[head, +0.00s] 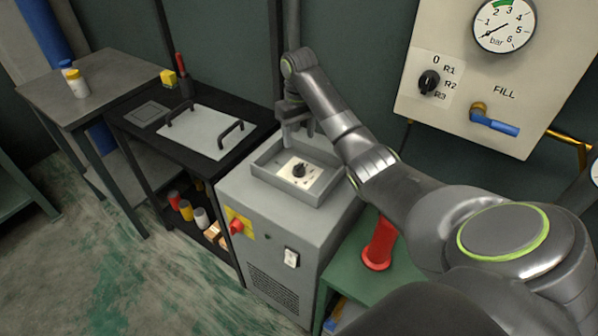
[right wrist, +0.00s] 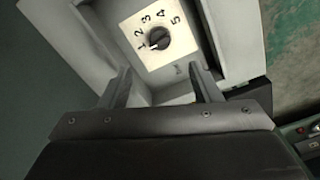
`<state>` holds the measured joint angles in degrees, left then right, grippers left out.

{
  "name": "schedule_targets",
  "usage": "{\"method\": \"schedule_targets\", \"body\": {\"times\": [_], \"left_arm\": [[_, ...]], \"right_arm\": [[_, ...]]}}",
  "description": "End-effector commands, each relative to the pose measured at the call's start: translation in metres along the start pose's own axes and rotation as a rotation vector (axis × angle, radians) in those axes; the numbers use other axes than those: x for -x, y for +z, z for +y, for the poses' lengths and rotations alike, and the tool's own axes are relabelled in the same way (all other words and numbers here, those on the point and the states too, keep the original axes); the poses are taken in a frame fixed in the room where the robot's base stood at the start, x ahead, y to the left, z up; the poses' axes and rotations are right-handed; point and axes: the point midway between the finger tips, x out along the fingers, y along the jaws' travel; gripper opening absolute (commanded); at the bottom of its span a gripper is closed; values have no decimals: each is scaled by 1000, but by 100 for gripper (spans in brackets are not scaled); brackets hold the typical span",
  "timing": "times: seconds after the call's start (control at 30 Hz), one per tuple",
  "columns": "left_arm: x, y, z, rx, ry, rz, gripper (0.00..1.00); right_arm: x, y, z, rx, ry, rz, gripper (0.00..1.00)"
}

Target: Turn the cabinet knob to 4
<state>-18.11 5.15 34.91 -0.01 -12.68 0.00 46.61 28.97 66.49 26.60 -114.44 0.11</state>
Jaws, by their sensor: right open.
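The cabinet knob (head: 299,171) is a black round knob on a pale plate, inside the raised rim on top of the grey cabinet (head: 235,195). In the right wrist view the knob (right wrist: 160,39) is ringed by the numbers 1 to 5, and its small white mark appears to point toward 1. My right gripper (head: 297,134) is open and empty above the cabinet top, apart from the knob. In the right wrist view, the fingers of my right gripper (right wrist: 161,86) are spread, with the knob beyond them. My left gripper is not in view.
The raised rim (head: 257,170) surrounds the knob plate. A wall panel (head: 408,98) with a gauge, selector and blue-handled valve is at upper right. A black bench with a handled lid (head: 205,136) stands left. A red funnel-like object (head: 378,258) is on the green stand.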

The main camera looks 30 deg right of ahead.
Motion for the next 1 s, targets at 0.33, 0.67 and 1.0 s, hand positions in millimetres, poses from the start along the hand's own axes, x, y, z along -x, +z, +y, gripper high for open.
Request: {"method": "schedule_targets", "body": {"times": [0.33,0.67,1.0], "left_arm": [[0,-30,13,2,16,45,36],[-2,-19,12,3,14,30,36],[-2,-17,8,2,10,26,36]], "right_arm": [[-75,1,-1,1,-1,-5,57],[-116,0,-1,1,0,0,57],[-119,0,0,1,1,-1,57]]}}
